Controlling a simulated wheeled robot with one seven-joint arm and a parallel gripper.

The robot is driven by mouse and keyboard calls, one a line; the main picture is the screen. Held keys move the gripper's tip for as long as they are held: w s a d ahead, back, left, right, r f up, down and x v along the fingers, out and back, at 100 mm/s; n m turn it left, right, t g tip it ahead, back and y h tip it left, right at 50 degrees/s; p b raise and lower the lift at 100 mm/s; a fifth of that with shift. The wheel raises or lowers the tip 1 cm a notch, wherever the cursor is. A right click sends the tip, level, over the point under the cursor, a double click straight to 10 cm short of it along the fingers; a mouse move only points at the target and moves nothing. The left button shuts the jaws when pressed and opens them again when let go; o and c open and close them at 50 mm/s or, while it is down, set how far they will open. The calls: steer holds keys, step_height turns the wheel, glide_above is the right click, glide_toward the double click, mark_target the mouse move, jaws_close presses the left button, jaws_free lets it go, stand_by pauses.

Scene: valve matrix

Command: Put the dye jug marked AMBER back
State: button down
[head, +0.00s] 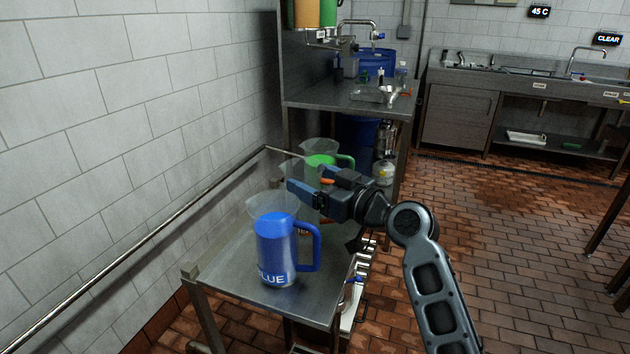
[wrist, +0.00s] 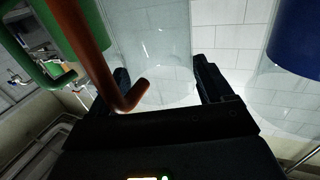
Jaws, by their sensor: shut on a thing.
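A clear jug with an orange-brown handle stands among the jugs at the side table, its rim (head: 291,176) showing behind my gripper (head: 312,184). My gripper is shut on this jug. In the wrist view its clear body (wrist: 150,45) is between the two fingers (wrist: 162,80), and its handle (wrist: 97,65) curves at the left. Its label is mostly hidden, so I cannot read AMBER. I cannot tell whether its base touches the table.
A blue jug (head: 274,240) marked BLUE stands nearer on the steel table (head: 235,275). A green jug (head: 320,159) stands behind; its green handle (wrist: 32,60) is close to the held jug in the wrist view. A rail (head: 130,248) runs along the tiled wall. Floor at right is open.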

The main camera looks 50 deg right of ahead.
jaws_free()
steer(key=shift+r, duration=0.1)
steer(key=shift+r+p, duration=0.15)
steer(key=shift+p, duration=0.25)
steer(key=s+b, duration=0.3)
steer(key=s, duration=0.9)
steer(key=shift+a, duration=0.35)
